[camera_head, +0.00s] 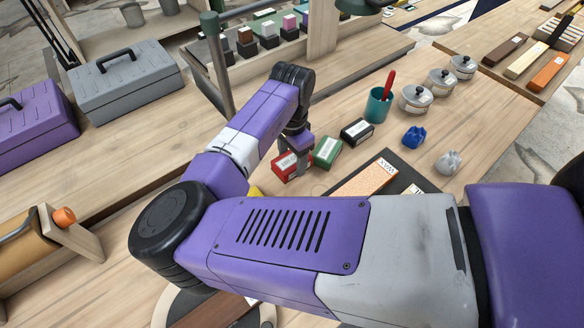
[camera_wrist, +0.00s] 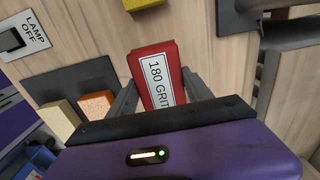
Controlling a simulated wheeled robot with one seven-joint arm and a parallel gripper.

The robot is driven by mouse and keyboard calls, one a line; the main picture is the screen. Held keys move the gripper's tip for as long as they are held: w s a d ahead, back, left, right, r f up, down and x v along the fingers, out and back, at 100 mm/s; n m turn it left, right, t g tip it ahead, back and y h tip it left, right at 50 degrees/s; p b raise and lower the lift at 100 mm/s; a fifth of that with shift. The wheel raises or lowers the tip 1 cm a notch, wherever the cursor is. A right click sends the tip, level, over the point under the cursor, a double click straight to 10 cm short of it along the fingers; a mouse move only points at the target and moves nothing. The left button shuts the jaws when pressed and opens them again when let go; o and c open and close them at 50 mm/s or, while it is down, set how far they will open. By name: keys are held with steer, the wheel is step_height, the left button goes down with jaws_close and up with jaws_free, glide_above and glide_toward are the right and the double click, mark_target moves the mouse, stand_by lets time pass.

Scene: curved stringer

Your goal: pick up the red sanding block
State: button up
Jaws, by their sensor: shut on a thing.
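The red sanding block (camera_head: 283,172) is on the wooden bench in the head view, left of a green block (camera_head: 327,151). It also shows in the wrist view, with a white "180 GRIT" label on the red block (camera_wrist: 153,58). My gripper (camera_head: 293,158) is over it in the head view, pointing down. In the wrist view the two grey fingers of my gripper (camera_wrist: 160,98) stand on either side of the block and are shut on it. I cannot tell whether its underside touches the bench.
A black block (camera_head: 357,131), a teal cup (camera_head: 378,105) and lidded tins (camera_head: 416,98) stand to the right. A dark mat (camera_head: 405,174) holds an orange stone (camera_head: 366,180). A yellow block (camera_wrist: 143,4) is near the red one. A lamp post (camera_head: 217,65) rises behind my arm.

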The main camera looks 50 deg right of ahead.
mark_target(292, 159)
step_height(292, 159, up, 14)
steer(key=b, duration=0.1)
steer(key=shift+r, duration=0.2)
